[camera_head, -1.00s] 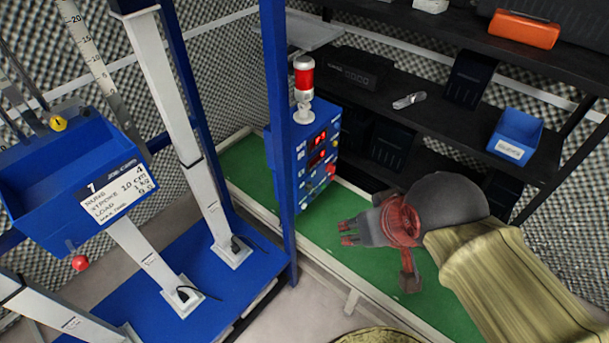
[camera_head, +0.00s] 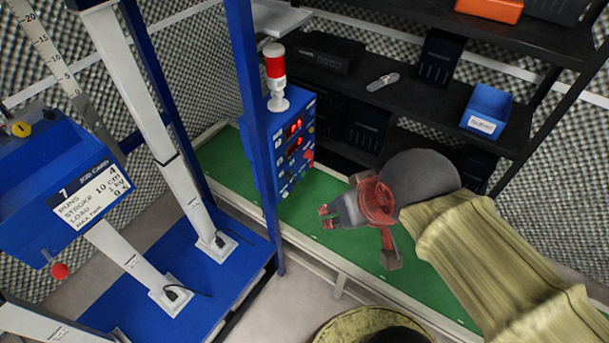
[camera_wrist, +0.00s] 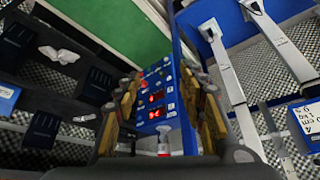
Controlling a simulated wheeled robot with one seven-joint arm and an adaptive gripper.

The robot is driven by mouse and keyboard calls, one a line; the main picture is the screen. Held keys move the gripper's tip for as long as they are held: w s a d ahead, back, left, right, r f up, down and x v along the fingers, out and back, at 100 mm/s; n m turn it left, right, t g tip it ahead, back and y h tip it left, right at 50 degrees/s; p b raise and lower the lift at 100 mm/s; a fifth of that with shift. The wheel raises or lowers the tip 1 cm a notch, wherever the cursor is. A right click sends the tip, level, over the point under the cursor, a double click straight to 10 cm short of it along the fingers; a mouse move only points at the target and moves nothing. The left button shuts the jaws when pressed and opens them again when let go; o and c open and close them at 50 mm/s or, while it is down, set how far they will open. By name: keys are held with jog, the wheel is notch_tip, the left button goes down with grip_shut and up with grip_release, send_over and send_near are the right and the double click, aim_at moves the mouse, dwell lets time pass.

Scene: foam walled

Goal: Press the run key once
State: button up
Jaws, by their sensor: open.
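The blue control box (camera_head: 293,150) stands on the green surface behind a blue post. It has two red digital displays and several small buttons on its front. It also shows in the wrist view (camera_wrist: 156,88), between my fingers. The run key cannot be told apart from the other small buttons. My gripper (camera_head: 328,216) is open and empty, to the right of the box and apart from it, its fingertips pointing left. In the wrist view, my fingers (camera_wrist: 163,105) frame the box front.
A red and white signal lamp (camera_head: 276,76) stands on top of the box. A blue post (camera_head: 254,120) rises just left of it. Dark shelves (camera_head: 420,100) hold a blue bin (camera_head: 486,110) behind.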

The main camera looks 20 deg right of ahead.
jog(key=shift+c, duration=1.2)
jog(key=c, duration=0.7)
grip_shut()
